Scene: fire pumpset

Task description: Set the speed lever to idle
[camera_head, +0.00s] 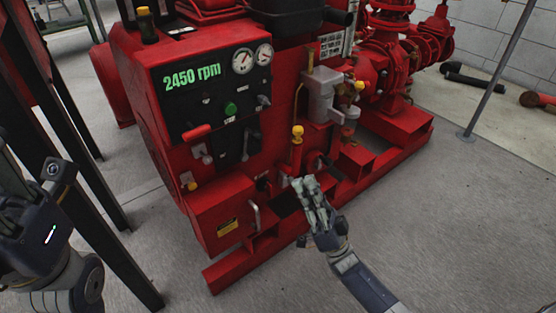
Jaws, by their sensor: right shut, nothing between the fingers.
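The red pumpset's control panel (215,95) faces me and reads 2450 rpm in green digits. A red-handled lever (196,132) sticks out at its lower left. A dark slotted plate with a lever (246,145) is to the right of it. I cannot tell for sure which one is the speed lever, and no idle mark is legible. My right gripper (304,184) is shut and empty, low in front of the pumpset, below and right of both levers and apart from them. My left gripper (25,185) is at the left edge, partly cut off; its fingers are unclear.
Two round gauges (253,57) and a green button (230,109) are on the panel. A yellow-topped red fitting (297,145) rises near my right gripper. Dark posts (90,175) stand at the left, between my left arm and the pumpset.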

